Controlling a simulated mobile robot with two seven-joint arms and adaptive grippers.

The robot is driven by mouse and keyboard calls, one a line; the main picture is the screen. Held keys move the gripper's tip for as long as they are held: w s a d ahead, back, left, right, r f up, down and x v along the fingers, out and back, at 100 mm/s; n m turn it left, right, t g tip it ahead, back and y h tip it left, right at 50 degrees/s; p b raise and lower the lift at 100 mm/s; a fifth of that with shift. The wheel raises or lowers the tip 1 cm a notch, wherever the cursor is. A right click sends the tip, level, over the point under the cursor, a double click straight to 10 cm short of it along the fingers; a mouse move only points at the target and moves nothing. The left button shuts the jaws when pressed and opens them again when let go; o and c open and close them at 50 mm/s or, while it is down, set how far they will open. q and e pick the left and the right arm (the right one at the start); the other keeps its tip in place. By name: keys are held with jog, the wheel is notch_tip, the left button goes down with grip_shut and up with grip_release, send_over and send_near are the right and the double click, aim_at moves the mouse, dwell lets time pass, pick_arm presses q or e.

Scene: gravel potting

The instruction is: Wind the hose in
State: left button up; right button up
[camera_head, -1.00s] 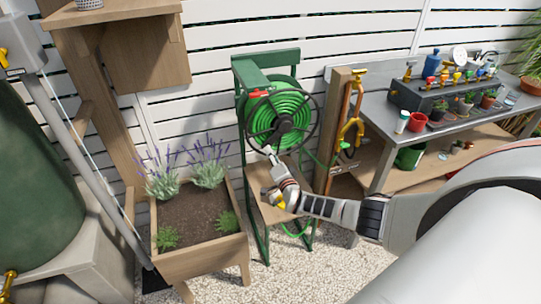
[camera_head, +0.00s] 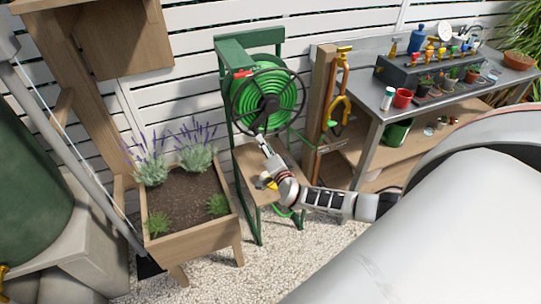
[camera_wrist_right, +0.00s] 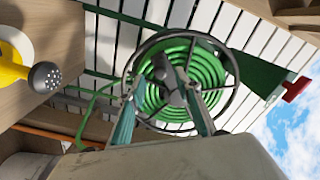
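The green hose (camera_head: 284,92) lies coiled on a black-rimmed reel (camera_head: 270,104) on a green stand (camera_head: 228,60). The reel's face and dark hub also show in the right wrist view (camera_wrist_right: 172,84). A loose green length (camera_head: 285,212) hangs below the stand's wooden shelf. My right gripper (camera_head: 262,141) is just below the reel's lower rim. In the right wrist view its two fingers (camera_wrist_right: 162,100) are spread apart, with the hub showing between and beyond them. I cannot tell whether they touch the reel. My left gripper is not in view.
A yellow watering can (camera_wrist_right: 12,68) sits close by on the shelf. A wooden planter (camera_head: 195,238) with lavender stands left. A post (camera_head: 322,90) with a brass tap and a grey potting bench (camera_head: 375,104) stand right. Gravel (camera_head: 275,262) is clear in front.

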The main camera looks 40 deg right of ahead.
jog(key=v, duration=0.6)
jog(key=shift+d, duration=0.1)
